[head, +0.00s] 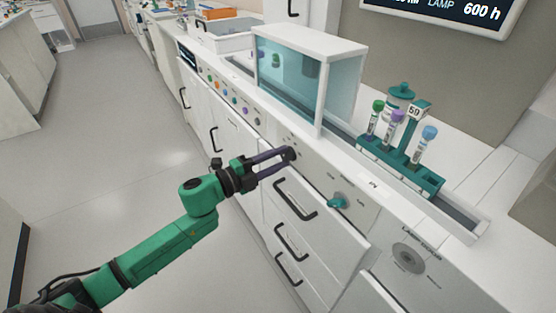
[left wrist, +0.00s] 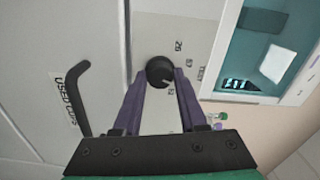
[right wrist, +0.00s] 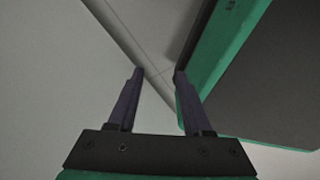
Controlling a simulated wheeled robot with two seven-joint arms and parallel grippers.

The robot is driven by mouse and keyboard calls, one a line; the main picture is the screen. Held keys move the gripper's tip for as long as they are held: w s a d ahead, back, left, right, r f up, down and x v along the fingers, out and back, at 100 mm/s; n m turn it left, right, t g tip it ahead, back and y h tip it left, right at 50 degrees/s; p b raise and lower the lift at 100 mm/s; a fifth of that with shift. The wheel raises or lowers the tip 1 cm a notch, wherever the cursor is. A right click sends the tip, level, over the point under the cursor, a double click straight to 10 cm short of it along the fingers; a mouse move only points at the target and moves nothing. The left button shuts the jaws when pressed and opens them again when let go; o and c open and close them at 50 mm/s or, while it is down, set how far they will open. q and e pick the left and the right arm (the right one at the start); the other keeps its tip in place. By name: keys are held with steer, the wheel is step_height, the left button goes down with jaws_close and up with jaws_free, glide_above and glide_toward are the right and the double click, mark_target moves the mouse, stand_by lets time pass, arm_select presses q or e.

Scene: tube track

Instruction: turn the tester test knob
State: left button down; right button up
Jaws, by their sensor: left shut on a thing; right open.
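The tester test knob (left wrist: 160,71) is small, round and black with a light mark, on the pale cabinet front with printed labels around it. In the left wrist view it sits between my left gripper's fingertips (left wrist: 161,80), which are shut on it. In the head view my left gripper (head: 287,157) reaches in from the left to the panel below the glass-sided box, and its fingertips mostly hide the knob. My right gripper (right wrist: 157,73) is open and empty in the right wrist view, and it is not seen in the head view.
A teal knob (head: 337,203) is on the panel to the right. A glass-sided box (head: 322,85) and a teal rack (head: 432,184) with capped tubes stand on the counter. A drawer handle (left wrist: 75,98) is near my left gripper. The floor (head: 130,150) at left is clear.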

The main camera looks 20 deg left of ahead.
stand_by(0.4)
arm_select(q)
steer(key=shift+c, duration=2.3)
jaws_free()
steer(key=v, duration=1.4)
steer(key=shift+s, duration=0.3)
steer(key=shift+a, duration=0.1)
